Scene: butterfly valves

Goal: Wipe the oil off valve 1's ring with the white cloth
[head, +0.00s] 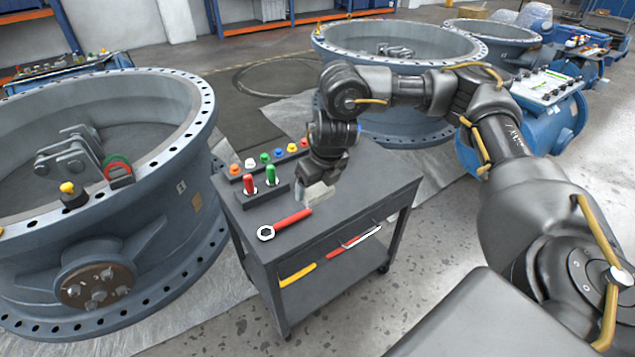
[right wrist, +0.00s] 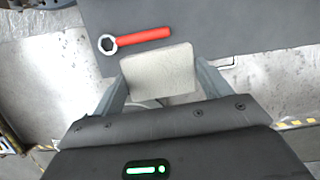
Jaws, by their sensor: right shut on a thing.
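The white cloth (head: 318,194) looks like a pale, flat pad. My right gripper (head: 322,180) is shut on it, above the cart top beside the red-handled wrench. In the right wrist view the cloth (right wrist: 158,72) sits between the two fingers of the right gripper (right wrist: 161,84). A large blue-grey valve (head: 185,150) with a bolted ring stands at the left, apart from the gripper. Two similar valves (head: 400,62) (head: 490,32) stand behind. I cannot read which is valve 1, and I cannot make out oil on a ring. My left gripper is not in view.
The dark cart (head: 345,210) bears a red-handled ring wrench (head: 285,224), a block with red and green handles (head: 262,190) and a row of coloured knobs (head: 265,158). A yellow-capped piece (head: 70,192) and a red-green piece (head: 118,168) sit on the left valve's ring.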

